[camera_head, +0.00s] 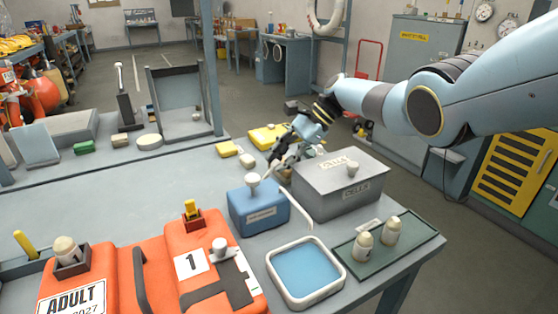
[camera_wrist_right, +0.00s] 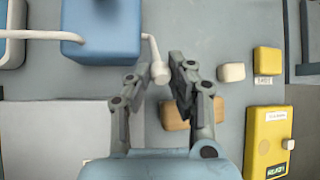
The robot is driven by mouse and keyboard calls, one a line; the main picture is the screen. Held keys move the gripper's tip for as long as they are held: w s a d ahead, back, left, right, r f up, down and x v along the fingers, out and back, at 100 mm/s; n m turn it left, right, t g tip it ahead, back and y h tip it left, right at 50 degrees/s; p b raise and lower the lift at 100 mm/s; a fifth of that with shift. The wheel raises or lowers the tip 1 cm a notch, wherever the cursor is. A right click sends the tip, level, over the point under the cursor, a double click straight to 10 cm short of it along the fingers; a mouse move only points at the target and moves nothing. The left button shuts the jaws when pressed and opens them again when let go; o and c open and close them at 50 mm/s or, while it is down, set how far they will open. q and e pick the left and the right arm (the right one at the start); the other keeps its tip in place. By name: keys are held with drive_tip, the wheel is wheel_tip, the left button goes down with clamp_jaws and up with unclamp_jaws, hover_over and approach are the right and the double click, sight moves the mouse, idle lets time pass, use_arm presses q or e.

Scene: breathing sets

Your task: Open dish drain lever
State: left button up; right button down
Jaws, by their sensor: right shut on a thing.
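The blue box (camera_head: 259,206) stands on the bench, with a white knob on top and a white tube running to the dish. The dish (camera_head: 305,273) is a white-rimmed tray with a blue inside, in front of the box. A white lever (camera_wrist_right: 158,72) with a rounded end sticks out beside the blue box (camera_wrist_right: 100,30) in the right wrist view. My right gripper (camera_head: 277,160) is behind the blue box in the head view. Its fingers (camera_wrist_right: 166,70) stand on both sides of the lever end, shut on it. My left gripper is not in view.
A grey box marked CELLX (camera_head: 340,187) stands close to my right gripper. Two white bottles stand on a green tray (camera_head: 408,255). An orange case (camera_head: 150,270) fills the front left. A yellow device (camera_wrist_right: 267,140) lies nearby. The bench's middle left is clear.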

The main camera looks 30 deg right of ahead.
drive_tip(key=shift+d+f, duration=0.1)
drive_tip(key=shift+d, duration=0.15)
drive_tip(key=c, duration=1.2)
unclamp_jaws()
drive_tip(key=shift+d, duration=0.1)
drive_tip(key=v, duration=1.2)
